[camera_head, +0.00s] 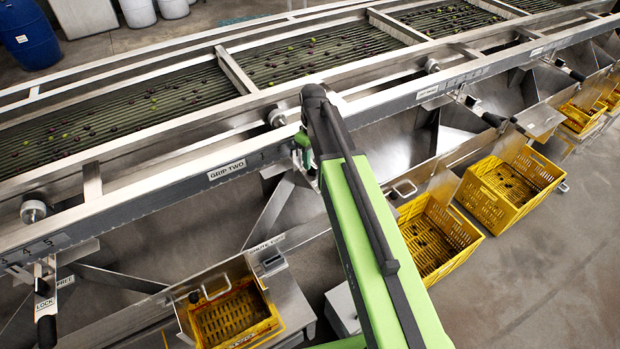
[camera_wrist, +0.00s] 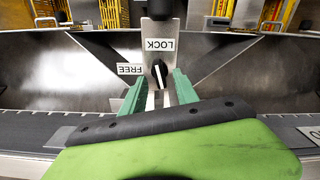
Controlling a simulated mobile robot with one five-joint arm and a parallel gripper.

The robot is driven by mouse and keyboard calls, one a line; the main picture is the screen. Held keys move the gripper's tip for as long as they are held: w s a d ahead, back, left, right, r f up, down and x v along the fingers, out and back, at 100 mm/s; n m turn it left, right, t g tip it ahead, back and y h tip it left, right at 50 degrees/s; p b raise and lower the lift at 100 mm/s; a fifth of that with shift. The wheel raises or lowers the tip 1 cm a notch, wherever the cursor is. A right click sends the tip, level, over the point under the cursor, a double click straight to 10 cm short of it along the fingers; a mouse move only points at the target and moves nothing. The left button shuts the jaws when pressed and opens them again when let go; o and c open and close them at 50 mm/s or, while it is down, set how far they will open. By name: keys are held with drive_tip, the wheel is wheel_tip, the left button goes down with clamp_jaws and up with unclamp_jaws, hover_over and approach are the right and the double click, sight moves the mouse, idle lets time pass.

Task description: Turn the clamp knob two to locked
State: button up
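The clamp knob (camera_wrist: 158,74) is black with a white stripe and sits on a metal plate between the labels LOCK (camera_wrist: 160,44) and FREE (camera_wrist: 130,69). The stripe runs roughly along the plate, in line with the LOCK label; which end is the pointer is unclear. My gripper (camera_wrist: 160,84) has its two green fingers spread on either side of the knob, with gaps visible. In the head view, my gripper (camera_head: 304,150) is at the rail near the GRIP TWO label (camera_head: 227,169), and my arm hides the knob.
A black handle (camera_wrist: 160,9) stands on the plate's end. Another LOCK and FREE plate (camera_head: 46,290) is at the lower left. Yellow crates (camera_head: 466,262) stand below the chutes. The roller bed (camera_head: 130,112) carrying olives lies behind the rail. Open floor is at the lower right.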

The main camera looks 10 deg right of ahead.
sight(312, 166)
wheel_tip(312, 166, down, 4)
drive_tip(key=shift+b, duration=1.25)
drive_tip(key=shift+r, duration=0.15)
drive_tip(key=shift+c, duration=0.2)
clamp_jaws()
